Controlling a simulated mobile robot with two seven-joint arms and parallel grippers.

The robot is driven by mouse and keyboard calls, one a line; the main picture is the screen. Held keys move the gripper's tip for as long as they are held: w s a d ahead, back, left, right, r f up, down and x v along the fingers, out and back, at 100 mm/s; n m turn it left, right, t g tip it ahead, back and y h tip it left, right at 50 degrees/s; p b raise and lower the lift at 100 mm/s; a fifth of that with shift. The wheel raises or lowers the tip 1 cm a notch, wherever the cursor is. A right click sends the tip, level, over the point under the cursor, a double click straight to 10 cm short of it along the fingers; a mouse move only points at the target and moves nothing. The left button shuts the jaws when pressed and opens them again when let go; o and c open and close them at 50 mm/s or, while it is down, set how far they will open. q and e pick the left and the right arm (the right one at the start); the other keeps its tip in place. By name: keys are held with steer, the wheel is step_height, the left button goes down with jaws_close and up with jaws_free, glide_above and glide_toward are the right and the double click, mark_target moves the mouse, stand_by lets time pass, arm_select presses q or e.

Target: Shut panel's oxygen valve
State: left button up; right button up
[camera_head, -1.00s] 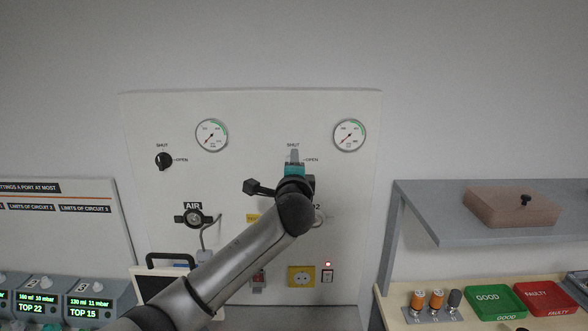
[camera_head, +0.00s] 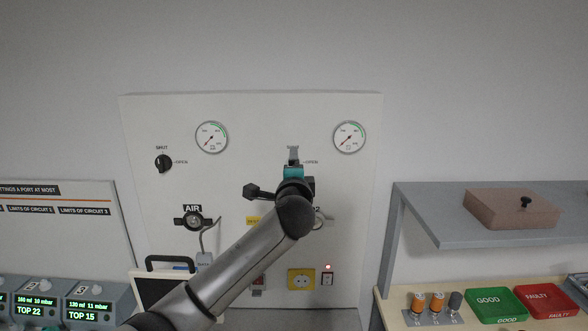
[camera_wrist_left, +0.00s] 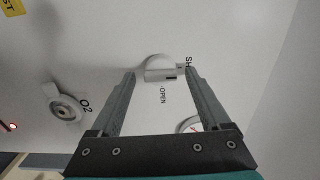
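The oxygen valve's pale knob (camera_wrist_left: 160,72) shows between my left fingertips in the left wrist view. Its bar lies along the line towards the partly covered SHUT label (camera_wrist_left: 188,63), and OPEN (camera_wrist_left: 163,96) is off to its side. My left gripper (camera_head: 293,151) is in front of this valve at the panel (camera_head: 250,110); in the head view it hides the knob. The two fingers stand apart on either side of the knob; I cannot tell whether they touch it. My right gripper is not in view.
The black air valve knob (camera_head: 163,162) is at the panel's left. Two gauges (camera_head: 211,137) (camera_head: 349,137) sit above. The O2 outlet (camera_wrist_left: 66,109) and a yellow socket (camera_head: 301,279) are below. A grey shelf (camera_head: 440,215) juts out at right.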

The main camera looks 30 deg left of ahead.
arm_select(q)
steer(key=b+v, duration=0.1)
steer(key=v, duration=1.4)
steer(key=shift+s, duration=0.15)
stand_by(0.4)
